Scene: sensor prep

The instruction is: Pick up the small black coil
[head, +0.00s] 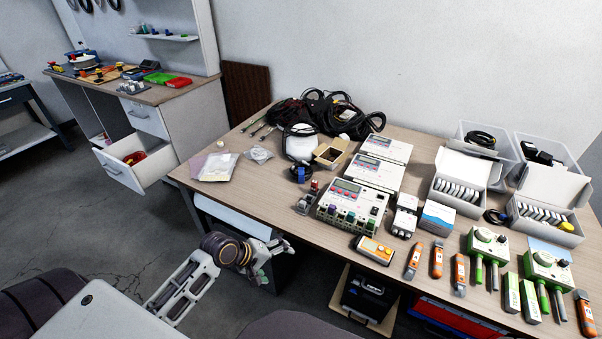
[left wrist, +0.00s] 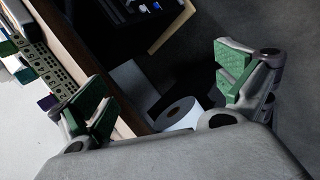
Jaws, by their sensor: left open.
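A small black coil (head: 496,216) lies on the wooden table (head: 240,165) at the right, between a blue-and-white box stack and an open white box. Another black coil (head: 481,138) sits in a clear bin at the back. A large tangle of black cables (head: 325,112) lies at the back middle. My left gripper (head: 275,251) is at the table's front edge, left of the middle, far from the small coil. Its green-padded fingers also show in the left wrist view (left wrist: 165,92), spread apart with nothing between them. My right gripper is not in view.
Meters (head: 352,203), orange-grey handheld tools (head: 437,259) and green-grey devices (head: 487,243) crowd the table's middle and right. Open white boxes (head: 459,182) stand behind. The table's front left is fairly clear. A white roll (left wrist: 178,113) shows below the table edge.

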